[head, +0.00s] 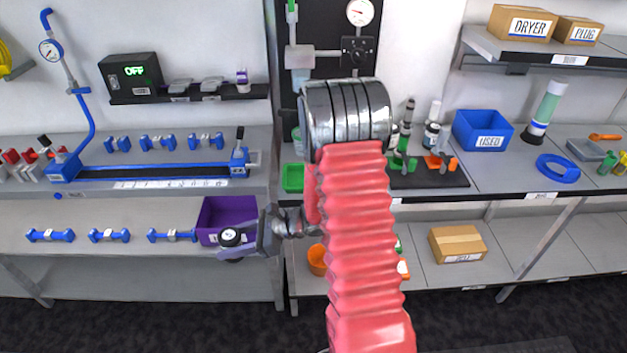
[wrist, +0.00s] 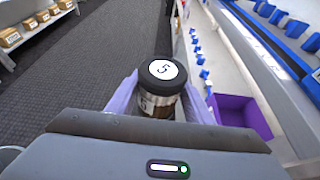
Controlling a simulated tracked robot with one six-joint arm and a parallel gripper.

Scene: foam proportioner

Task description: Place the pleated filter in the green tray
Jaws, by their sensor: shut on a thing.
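My gripper (head: 240,243) is at the middle left in the head view, in front of the lower shelf and beside the purple bin. Its lavender fingers are shut on a short cylinder (wrist: 160,98) with a black cap marked 5, a metallic band and a dark lower part. The cap (head: 230,237) also shows in the head view. I cannot make out pleats, so I cannot tell whether this is the pleated filter. A green tray (head: 292,178) stands on the bench just left of my red-sleeved arm. The arm may hide part of it.
The purple bin (head: 213,214) is close beside my gripper; it also shows in the wrist view (wrist: 243,115). Blue dumbbell-shaped parts (head: 108,236) lie on the lower shelf. A blue bin (head: 482,131) and a cardboard box (head: 458,244) are at right. Open floor (wrist: 90,80) lies left.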

